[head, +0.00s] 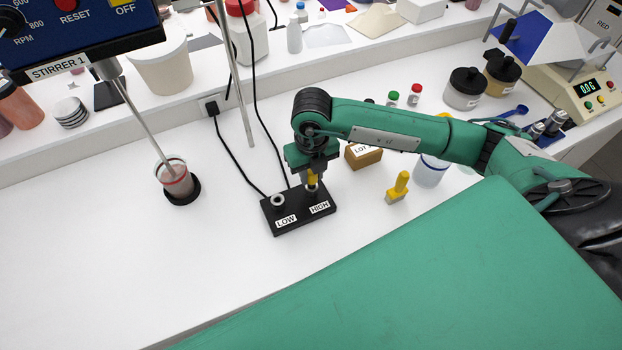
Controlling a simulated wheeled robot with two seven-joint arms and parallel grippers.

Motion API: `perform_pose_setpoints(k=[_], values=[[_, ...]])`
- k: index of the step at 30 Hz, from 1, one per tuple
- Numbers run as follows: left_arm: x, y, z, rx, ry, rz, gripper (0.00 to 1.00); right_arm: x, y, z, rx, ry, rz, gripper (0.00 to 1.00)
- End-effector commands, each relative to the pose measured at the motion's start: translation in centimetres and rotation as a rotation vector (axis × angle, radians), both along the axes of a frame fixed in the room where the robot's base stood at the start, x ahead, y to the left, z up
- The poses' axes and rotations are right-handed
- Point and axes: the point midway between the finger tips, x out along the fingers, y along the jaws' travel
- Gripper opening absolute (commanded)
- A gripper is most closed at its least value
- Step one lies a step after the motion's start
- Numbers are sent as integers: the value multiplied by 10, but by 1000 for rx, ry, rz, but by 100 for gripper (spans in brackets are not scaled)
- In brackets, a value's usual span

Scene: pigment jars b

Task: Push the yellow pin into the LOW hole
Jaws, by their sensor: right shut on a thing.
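The black block (292,222) stands on the white bench, with two labelled holes. The LOW hole (278,199) is on the left, a pale ring with a dark centre and nothing in it. The HIGH hole is on the right, mostly hidden under my right gripper. My right gripper (312,184) points down over the HIGH side and is shut on the yellow pin (311,178). The pin is upright, its lower end at the HIGH hole; I cannot tell whether it is in the hole or just above it. My left gripper is not in view.
A yellow-handled brush (399,187) stands right of the block, and a cardboard LOT box (363,156) behind it. Black cables (236,160) run from a wall socket to the block. A stirred beaker (174,180) is at left. The bench left of the block is clear.

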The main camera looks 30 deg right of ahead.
Motion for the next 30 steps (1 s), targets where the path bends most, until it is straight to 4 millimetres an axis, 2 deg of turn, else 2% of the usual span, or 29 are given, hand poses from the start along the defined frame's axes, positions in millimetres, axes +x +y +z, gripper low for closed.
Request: perform_pose_setpoints(k=[22,30], values=[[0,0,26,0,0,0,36,0,0,47,0,-1,-1,0],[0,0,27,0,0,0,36,0,0,51,0,-1,-1,0]])
